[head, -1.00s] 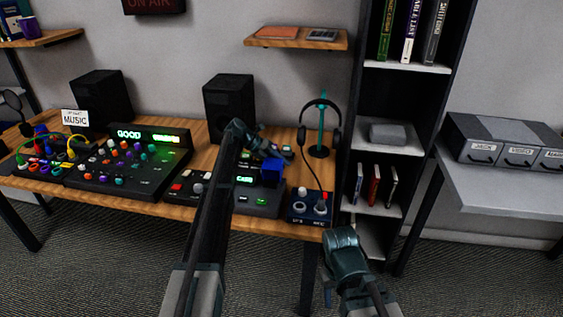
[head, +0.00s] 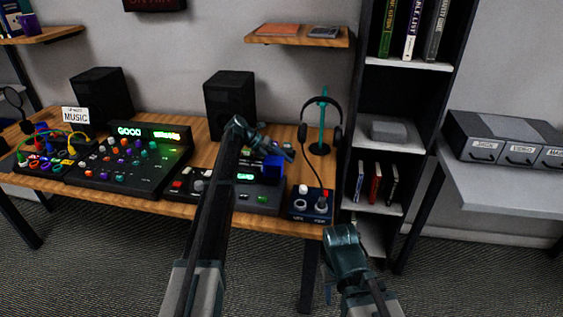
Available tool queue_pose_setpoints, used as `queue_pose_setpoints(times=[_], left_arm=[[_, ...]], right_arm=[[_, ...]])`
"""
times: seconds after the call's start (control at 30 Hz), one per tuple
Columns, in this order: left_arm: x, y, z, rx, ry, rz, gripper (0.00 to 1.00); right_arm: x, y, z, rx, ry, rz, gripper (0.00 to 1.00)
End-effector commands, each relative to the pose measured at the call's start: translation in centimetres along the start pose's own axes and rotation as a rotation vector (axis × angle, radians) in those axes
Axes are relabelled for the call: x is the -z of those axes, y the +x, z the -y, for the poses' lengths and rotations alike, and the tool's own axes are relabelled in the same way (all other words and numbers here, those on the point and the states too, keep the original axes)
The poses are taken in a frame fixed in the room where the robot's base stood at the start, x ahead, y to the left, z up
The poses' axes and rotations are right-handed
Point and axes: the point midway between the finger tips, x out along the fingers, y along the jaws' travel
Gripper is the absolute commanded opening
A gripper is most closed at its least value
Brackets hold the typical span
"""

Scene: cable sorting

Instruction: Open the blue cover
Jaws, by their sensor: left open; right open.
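The blue cover (head: 273,167) is a small dark blue block shape on the dark device (head: 262,195) with the green display, near the middle of the wooden desk. My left arm reaches across the desk, and my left gripper (head: 279,150) is just behind and above the cover. It is open, with nothing seen held. Whether it touches the cover cannot be told. My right gripper (head: 345,240) is open and empty in front of the desk's right end, low and away from the cover. Its fingers are largely hidden.
A headphone stand (head: 321,127) and a small box with knobs (head: 310,204) are to the right of the cover. A black speaker (head: 229,107) stands behind. A large mixer (head: 125,160) is at the left. A shelf unit (head: 388,150) stands beside the desk.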

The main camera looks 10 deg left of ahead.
Motion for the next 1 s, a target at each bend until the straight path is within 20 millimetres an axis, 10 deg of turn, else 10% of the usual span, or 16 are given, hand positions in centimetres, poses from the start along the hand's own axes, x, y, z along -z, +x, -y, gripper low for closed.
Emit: queue_pose_setpoints(times=[0.7, 1.0], left_arm=[[-0.1, -11.9, 0.3, -0.001, -0.001, 0.001, 0.57], [0.1, -13.8, 0.0, 0.0, -0.001, 0.0, 0.57]], right_arm=[[-0.5, -8.4, -0.8, 0.0, 0.001, 0.0, 0.5], [-0.6, -9.4, -0.9, 0.0, 0.001, 0.0, 0.5]])
